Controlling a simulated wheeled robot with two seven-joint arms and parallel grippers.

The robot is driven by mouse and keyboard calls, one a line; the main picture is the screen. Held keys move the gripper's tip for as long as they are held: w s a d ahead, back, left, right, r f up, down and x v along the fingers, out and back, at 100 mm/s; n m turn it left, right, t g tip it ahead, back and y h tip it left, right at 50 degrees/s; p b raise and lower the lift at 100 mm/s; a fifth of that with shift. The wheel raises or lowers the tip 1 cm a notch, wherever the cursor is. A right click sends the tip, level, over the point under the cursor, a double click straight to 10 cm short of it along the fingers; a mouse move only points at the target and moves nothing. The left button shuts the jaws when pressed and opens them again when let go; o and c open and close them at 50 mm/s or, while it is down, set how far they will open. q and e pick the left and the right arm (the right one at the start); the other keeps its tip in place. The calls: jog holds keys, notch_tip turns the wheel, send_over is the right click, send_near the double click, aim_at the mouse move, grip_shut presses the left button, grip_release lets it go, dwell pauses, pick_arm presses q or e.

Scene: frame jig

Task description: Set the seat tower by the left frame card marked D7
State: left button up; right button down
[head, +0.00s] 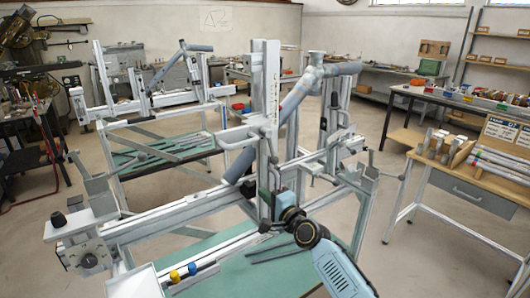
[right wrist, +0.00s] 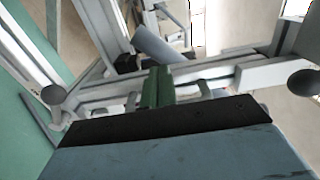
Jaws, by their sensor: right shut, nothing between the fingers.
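The frame jig (head: 170,219) spans the middle of the head view. A tall upright tower (head: 272,85) with a scale on its face stands on it, probably the seat tower. A grey-blue tube (head: 297,98) slants beside it. My right gripper (head: 268,203) is at the tower's lower part, shut and empty; I cannot tell whether it touches. In the right wrist view its green fingers (right wrist: 157,87) are together, with a grey tube (right wrist: 158,45) and pale rails (right wrist: 215,75) beyond. No card marked D7 is readable. My left gripper is out of view.
A second jig (head: 165,98) with a frame stands behind on a bench. A wooden-topped bench (head: 478,172) with a card stand (head: 502,130) is at right. Knobs (head: 191,268) and loose bars (head: 272,254) lie near the green table top (head: 235,275). Floor shows at right.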

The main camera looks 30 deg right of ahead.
jog(key=shift+d, duration=0.15)
jog(key=shift+w+d+b, duration=0.15)
jog(key=shift+d+b, duration=1.05)
jog(key=shift+d, duration=1.05)
jog(key=shift+a, duration=0.15)
jog(key=shift+a+p, duration=0.45)
jog(key=shift+a, duration=0.45)
